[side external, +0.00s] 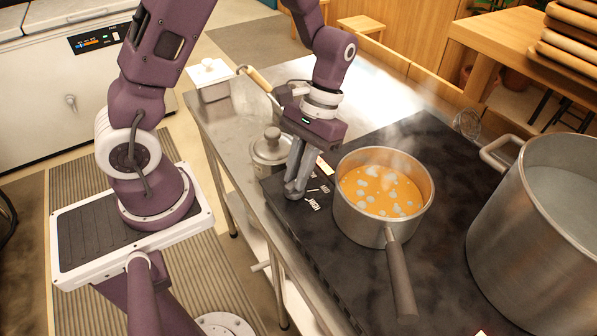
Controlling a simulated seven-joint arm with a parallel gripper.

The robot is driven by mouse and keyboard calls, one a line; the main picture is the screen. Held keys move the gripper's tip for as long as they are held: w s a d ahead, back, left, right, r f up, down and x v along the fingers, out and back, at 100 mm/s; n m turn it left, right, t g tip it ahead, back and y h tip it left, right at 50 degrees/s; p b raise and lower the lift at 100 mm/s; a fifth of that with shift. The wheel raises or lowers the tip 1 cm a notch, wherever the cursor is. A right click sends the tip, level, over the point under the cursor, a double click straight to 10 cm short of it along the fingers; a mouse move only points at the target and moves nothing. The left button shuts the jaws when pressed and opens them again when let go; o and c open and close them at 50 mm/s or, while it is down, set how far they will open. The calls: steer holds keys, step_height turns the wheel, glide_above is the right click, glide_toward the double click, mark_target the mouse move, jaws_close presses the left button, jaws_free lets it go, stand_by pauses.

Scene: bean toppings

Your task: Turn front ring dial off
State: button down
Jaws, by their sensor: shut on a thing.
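My gripper (296,190) points down at the left edge of the black stove top (440,150), beside white printed marks. Its fingers are closed around a dial, which they mostly hide from this side. I cannot read how far the dial is turned. A steel saucepan (370,228) with orange liquid and pale pieces in it stands on the stove just right of my gripper. Steam rises from it, and its long handle points toward the camera.
A large steel pot (540,235) stands at the right. A lidded metal pot (268,155) is close behind my gripper on the left. A white lidded box (208,82) sits at the steel counter's far left corner. A wire strainer (467,124) lies at the stove's back.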

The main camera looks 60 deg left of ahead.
steer(key=n+h, duration=0.1)
steer(key=n, duration=0.1)
steer(key=n+t, duration=0.1)
steer(key=n, duration=0.2)
steer(key=shift+s+a+n+h, duration=0.1)
steer(key=shift+a+n+h, duration=0.1)
steer(key=shift+n+h, duration=0.15)
steer(key=shift+s+a+n+t+h, duration=0.1)
steer(key=shift+n+t+h, duration=0.25)
steer(key=shift+n, duration=0.8)
steer(key=shift+s+n+t+h, duration=0.15)
steer(key=shift+n+t, duration=0.3)
steer(key=shift+n, duration=0.65)
steer(key=shift+w+n, duration=0.1)
steer(key=shift+n, duration=0.2)
steer(key=c, duration=1.4)
jaws_free()
steer(key=s+v, duration=0.1)
steer(key=v, duration=0.6)
steer(key=shift+w, duration=0.4)
steer(key=shift+a, duration=0.15)
